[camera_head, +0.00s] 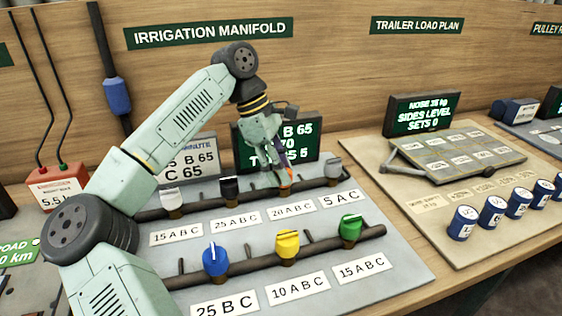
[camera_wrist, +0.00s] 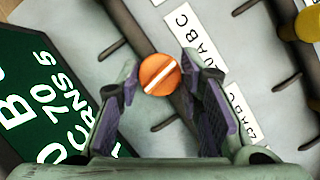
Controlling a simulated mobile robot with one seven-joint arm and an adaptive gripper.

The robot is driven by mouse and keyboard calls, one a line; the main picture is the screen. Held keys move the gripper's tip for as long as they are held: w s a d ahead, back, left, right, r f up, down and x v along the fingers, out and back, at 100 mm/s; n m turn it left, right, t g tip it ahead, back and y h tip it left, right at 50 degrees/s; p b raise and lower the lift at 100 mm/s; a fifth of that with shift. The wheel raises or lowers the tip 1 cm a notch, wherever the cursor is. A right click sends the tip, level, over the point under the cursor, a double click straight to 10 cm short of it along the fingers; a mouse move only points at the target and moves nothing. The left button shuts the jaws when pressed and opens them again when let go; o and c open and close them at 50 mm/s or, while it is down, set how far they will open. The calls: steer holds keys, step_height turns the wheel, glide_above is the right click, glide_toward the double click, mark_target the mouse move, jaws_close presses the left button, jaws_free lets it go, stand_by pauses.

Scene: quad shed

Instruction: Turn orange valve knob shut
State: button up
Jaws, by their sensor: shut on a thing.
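The orange valve knob (camera_wrist: 158,74) is round with a white line across its top, running diagonally in the wrist view. It sits on the back pipe of the irrigation manifold; in the head view only a little orange (camera_head: 286,189) shows at my fingertips. My gripper (camera_wrist: 161,82) has its two purple-padded fingers on either side of the knob and is shut on it. In the head view my gripper (camera_head: 281,180) reaches down to the back pipe from above. A label ending in "0 A B C" (camera_wrist: 200,45) lies beside the knob.
White (camera_head: 171,199), black (camera_head: 229,187) and grey (camera_head: 333,168) knobs share the back pipe. Blue (camera_head: 215,260), yellow (camera_head: 287,244) and green (camera_head: 350,228) knobs stand on the front pipe. A dark display (camera_head: 306,140) stands close behind my gripper.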

steer(key=shift+m+g+p, duration=0.3)
steer(key=shift+m+p, duration=0.1)
steer(key=shift+m, duration=0.6)
steer(key=o, duration=1.2)
steer(key=shift+c, duration=0.2)
steer(key=shift+y, duration=0.3)
steer(key=v, duration=1.2)
steer(key=shift+w+f, duration=0.1)
